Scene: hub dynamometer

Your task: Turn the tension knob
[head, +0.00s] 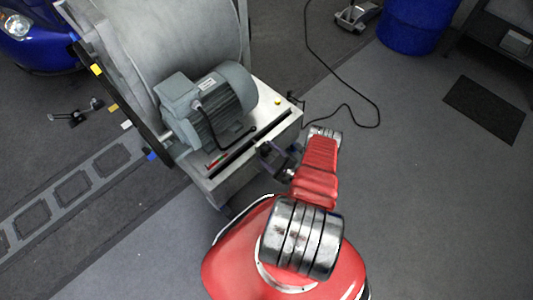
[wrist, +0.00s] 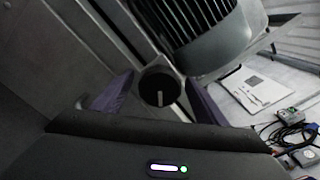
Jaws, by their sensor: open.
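The tension knob (wrist: 158,82) is a dark round knob with a pale pointer line in the wrist view. The line runs from near its middle down toward the picture's bottom. My gripper (wrist: 161,88) is open, with one purplish finger to the left of the knob and one to the right. I cannot tell whether either finger touches it. In the head view my gripper (head: 270,152) is at the front right side of the dynamometer bench (head: 283,112), below its top edge. I cannot make out the knob in that view.
A grey motor (head: 212,105) sits on the bench beside a large grey drum (head: 165,45). A yellow button (head: 277,102) is on the bench top. A black cable (head: 345,88) loops over the floor. The floor at right is clear up to a dark mat (head: 485,110).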

